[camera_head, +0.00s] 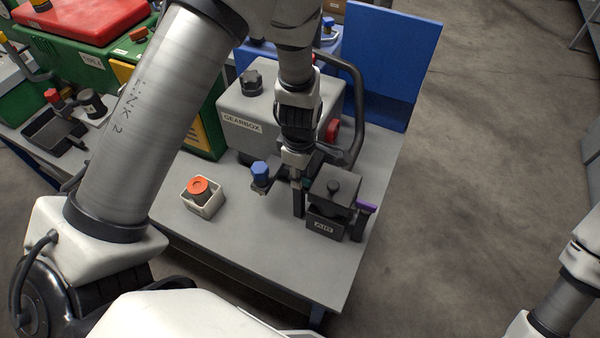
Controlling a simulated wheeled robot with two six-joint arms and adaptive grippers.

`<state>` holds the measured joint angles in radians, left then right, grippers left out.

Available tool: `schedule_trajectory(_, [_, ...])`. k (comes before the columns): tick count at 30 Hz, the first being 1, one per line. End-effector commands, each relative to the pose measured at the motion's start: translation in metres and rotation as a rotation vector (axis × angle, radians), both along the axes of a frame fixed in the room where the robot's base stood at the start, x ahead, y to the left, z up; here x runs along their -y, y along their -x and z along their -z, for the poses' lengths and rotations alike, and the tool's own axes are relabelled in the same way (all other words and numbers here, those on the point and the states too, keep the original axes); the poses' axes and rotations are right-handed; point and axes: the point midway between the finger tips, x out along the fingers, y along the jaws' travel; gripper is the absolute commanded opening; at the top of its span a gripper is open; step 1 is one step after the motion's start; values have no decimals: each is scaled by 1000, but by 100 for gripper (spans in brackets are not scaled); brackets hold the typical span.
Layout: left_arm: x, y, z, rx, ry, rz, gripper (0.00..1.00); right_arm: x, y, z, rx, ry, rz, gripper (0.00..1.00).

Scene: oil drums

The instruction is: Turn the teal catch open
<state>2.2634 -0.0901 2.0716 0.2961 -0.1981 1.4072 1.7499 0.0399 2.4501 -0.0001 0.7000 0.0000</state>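I cannot clearly make out the teal catch; my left gripper and the dark parts around it may hide it. My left gripper (298,182) points down over the table at the left side of a dark box labelled AIR (325,222). Its fingers blend with the dark fittings there, so I cannot tell whether they are open or shut, or whether they touch anything. My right gripper is out of view; only part of my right arm shows at the lower right.
A grey gearbox (240,123) stands behind my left gripper. A blue knob (261,170) is just left of it, and a purple piece (366,207) sits right of the AIR box. An orange-red button (198,186) is farther left. The table's (240,240) front is clear.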

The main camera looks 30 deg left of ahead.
Motion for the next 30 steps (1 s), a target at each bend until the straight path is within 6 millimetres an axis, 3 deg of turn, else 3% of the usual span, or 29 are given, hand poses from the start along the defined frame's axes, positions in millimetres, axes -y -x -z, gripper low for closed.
schedule_trajectory(17, [0,1,1,-4,0,52,0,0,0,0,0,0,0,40])
schedule_trajectory(30, [0,4,2,-6,0,365,0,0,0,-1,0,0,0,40])
